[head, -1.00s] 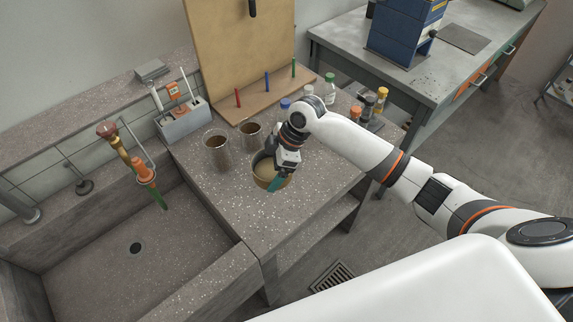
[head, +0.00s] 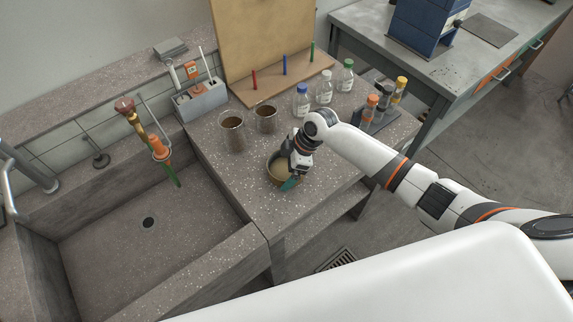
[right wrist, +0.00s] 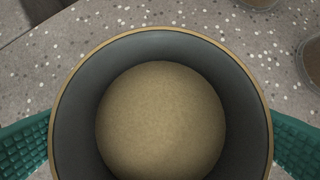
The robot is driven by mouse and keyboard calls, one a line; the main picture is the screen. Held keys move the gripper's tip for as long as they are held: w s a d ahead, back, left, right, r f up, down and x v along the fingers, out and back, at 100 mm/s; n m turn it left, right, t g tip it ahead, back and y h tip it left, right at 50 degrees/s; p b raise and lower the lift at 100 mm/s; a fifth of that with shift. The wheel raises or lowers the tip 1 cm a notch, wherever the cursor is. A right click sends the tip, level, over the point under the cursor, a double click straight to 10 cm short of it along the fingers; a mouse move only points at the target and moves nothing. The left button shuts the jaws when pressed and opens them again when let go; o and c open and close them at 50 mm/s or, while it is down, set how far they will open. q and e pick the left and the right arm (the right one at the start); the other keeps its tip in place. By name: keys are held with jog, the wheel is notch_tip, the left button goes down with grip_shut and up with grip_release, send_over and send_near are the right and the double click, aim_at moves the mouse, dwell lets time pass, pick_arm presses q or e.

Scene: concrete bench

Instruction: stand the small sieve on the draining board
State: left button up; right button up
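The small sieve (head: 272,172) is a round, deep vessel with a tan rim. In the right wrist view it fills the middle, with its dark inner wall (right wrist: 76,110) and a tan round bottom. My right gripper (head: 296,172) has its green ribbed pads on opposite sides of the sieve, meeting its outside without a visible gap. The sieve is upright over the speckled worktop; I cannot tell if it touches it. A wooden board (head: 270,89) with red, blue and green pegs and a tall back panel stands behind, probably the draining board. My left gripper is out of view.
Two brown-filled glass beakers (head: 232,133) stand left of the sieve. Several capped bottles (head: 325,90) stand behind and right, near my forearm. The sink (head: 115,255) with its orange-fitted tap (head: 160,150) lies left. The worktop's front is clear.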

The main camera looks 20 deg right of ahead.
jog(key=b+v, duration=0.1)
jog(key=v, duration=1.1)
jog(key=shift+r, duration=0.15)
